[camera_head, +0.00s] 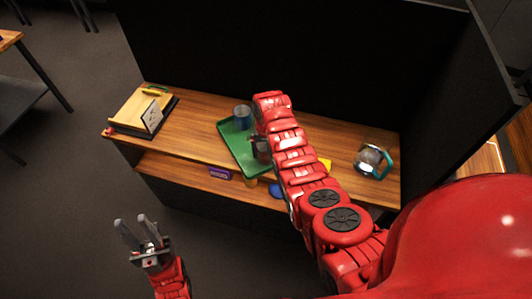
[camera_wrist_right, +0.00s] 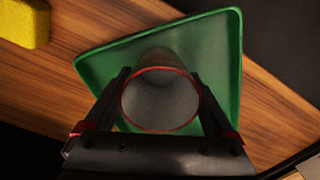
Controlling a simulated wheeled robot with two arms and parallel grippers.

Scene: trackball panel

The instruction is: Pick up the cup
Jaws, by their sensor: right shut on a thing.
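A grey cup with a red rim (camera_wrist_right: 160,100) is between the fingers of my right gripper (camera_wrist_right: 163,108) in the right wrist view. The fingers are shut on its sides. The green tray (camera_wrist_right: 98,68) is beneath it; I cannot tell whether the cup touches the tray. In the head view my right gripper (camera_head: 261,149) is over the tray (camera_head: 232,139), and the arm hides most of the cup. My left gripper (camera_head: 133,224) is open and empty, away from the table, at lower left.
The wooden table (camera_head: 190,122) has a lower shelf with a purple box (camera_head: 220,173). A glass kettle (camera_head: 372,161) stands at right. A yellow block (camera_wrist_right: 25,22) lies beside the tray. A wooden box and a small sign (camera_head: 152,117) are at left. A dark panel rises behind.

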